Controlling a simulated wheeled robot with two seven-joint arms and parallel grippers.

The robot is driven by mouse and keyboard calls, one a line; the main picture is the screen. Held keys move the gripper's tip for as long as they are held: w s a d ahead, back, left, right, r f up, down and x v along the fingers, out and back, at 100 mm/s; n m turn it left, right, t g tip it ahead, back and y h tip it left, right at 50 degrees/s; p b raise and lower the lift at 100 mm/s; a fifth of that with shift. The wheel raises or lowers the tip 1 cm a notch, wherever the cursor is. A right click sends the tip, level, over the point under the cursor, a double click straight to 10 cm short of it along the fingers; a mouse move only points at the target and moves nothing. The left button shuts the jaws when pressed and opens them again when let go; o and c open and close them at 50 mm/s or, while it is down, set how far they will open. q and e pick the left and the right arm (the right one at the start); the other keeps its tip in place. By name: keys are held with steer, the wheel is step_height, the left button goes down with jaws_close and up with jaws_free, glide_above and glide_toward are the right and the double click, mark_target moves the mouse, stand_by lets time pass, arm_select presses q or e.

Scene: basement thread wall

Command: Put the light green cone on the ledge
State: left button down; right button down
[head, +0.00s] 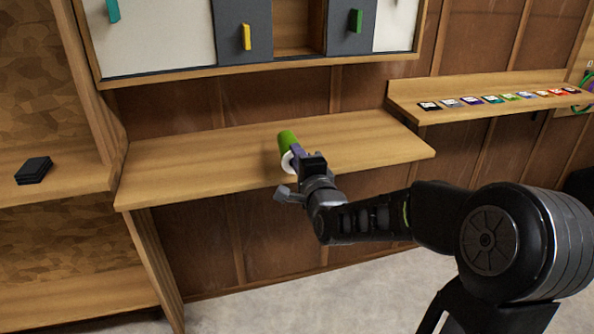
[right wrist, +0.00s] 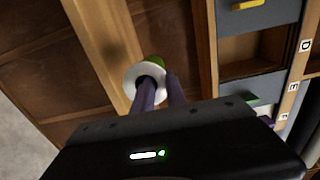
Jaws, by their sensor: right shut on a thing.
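The light green cone (head: 287,139), with a white ring-shaped end, is held at the tip of my right gripper (head: 300,157). In the head view it overlaps the middle of the wide wooden shelf; I cannot tell whether it touches the surface. In the right wrist view the purple fingers close at the cone's white end (right wrist: 133,76), and only a little green shows beyond it. The narrow ledge (head: 420,96) runs along the wall at the right, with a row of coloured cards on it. My left gripper is not in view.
The wide wooden shelf (head: 190,160) is otherwise bare. Cabinets with coloured handles, one yellow (head: 246,37) and one green (head: 355,21), hang above it. A black stack (head: 33,170) lies on the left side shelf. A tall wooden side panel stands at the left.

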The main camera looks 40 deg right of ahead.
step_height(320, 180, down, 4)
steer(key=shift+r, duration=0.2)
stand_by(0.3)
steer(key=shift+f+b, duration=0.35)
steer(key=shift+b, duration=0.3)
steer(key=c, duration=1.4)
jaws_free()
steer(key=shift+o, duration=0.2)
